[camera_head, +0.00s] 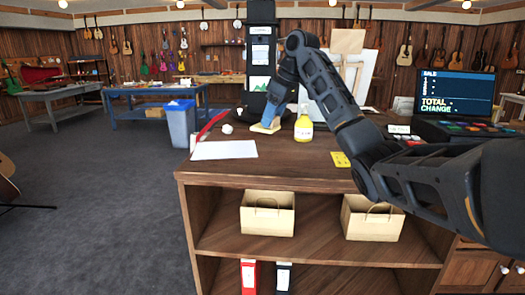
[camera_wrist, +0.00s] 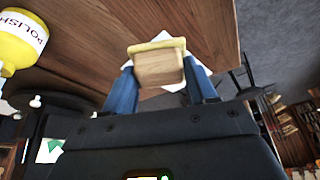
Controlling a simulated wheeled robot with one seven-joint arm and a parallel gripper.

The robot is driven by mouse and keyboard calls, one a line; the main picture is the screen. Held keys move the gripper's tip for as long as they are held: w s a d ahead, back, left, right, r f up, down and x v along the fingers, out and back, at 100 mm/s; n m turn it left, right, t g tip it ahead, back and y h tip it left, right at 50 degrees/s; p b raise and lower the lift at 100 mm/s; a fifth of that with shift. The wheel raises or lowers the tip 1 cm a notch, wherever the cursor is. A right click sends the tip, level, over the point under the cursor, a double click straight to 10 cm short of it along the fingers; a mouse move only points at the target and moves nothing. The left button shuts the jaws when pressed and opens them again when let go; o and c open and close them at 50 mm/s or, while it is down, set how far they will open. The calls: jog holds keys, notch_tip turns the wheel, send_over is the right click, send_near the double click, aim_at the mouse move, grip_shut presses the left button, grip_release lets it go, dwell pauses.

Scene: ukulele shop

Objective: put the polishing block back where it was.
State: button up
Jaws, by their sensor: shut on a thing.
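The polishing block (camera_wrist: 158,68) is a small wooden block with a yellow pad along one side. It sits between the two blue fingers of my gripper (camera_wrist: 163,84) in the wrist view. In the head view my gripper (camera_head: 270,117) points down at the wooden counter, and the block (camera_head: 264,128) shows at its fingertips, at or just above the counter top. I cannot tell whether the block touches the wood. A yellow polish bottle (camera_head: 303,127) stands just right of the gripper; it also shows at the left of the wrist view (camera_wrist: 20,48).
A white sheet (camera_head: 224,150) lies on the counter (camera_head: 290,165) at front left, with a small white object (camera_head: 227,129) behind it. A yellow card (camera_head: 340,159) lies at right. The register (camera_head: 465,130) stands far right. The counter's front middle is clear.

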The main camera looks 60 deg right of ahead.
notch_tip(320, 180, down, 9)
jog(key=shift+f+p, duration=0.1)
jog(key=shift+p, duration=0.5)
jog(key=o, duration=1.2)
jog(key=v, duration=1.2)
jog(key=shift+s, duration=0.15)
